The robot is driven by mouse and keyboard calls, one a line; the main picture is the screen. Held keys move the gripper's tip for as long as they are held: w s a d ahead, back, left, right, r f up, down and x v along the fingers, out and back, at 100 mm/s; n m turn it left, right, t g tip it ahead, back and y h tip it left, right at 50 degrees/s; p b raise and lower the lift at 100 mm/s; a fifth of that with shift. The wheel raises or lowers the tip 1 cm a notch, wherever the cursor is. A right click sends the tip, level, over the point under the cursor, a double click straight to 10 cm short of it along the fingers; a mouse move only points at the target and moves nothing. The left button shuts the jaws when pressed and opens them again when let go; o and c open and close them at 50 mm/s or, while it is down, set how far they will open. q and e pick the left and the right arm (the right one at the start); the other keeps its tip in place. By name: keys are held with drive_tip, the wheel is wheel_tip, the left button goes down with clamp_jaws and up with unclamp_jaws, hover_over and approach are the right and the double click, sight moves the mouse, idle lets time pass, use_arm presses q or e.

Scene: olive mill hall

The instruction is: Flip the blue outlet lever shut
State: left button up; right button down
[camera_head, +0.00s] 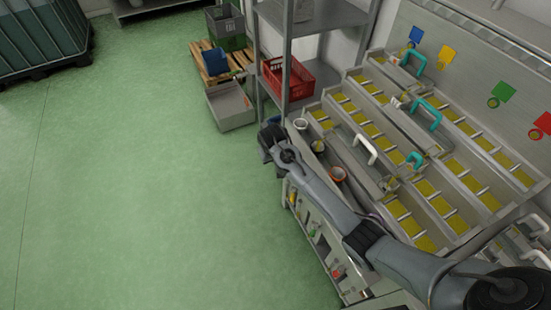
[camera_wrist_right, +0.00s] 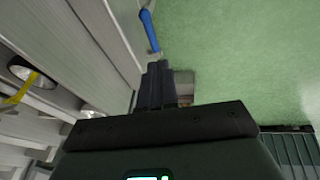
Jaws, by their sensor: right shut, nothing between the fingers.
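The blue outlet lever (camera_wrist_right: 149,30) shows in the right wrist view, beyond my fingertips. It is a long blue handle, slanted, at the edge of the grey metal bench and against the green floor. Its lower end appears close to my fingertips; I cannot tell whether they touch. My right gripper (camera_wrist_right: 157,68) is shut and empty. In the head view my right arm reaches in from the lower right, and the right gripper (camera_head: 268,138) is at the bench's far left corner. My left gripper is not in view.
Metal troughs (camera_head: 400,212) with yellow contents and white and teal handles fill the bench. Other coloured levers sit along its front (camera_head: 312,235). A shelf rack with a red crate (camera_head: 300,80) stands behind the gripper. The green floor at left is clear.

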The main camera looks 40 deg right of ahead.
use_arm(q)
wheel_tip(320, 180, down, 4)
drive_tip(key=b, duration=0.3)
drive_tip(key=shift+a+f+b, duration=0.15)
drive_tip(key=shift+b, duration=0.25)
use_arm(e)
drive_tip(key=s+d+x, duration=0.1)
drive_tip(key=x, duration=0.9)
drive_tip(key=shift+f, duration=0.45)
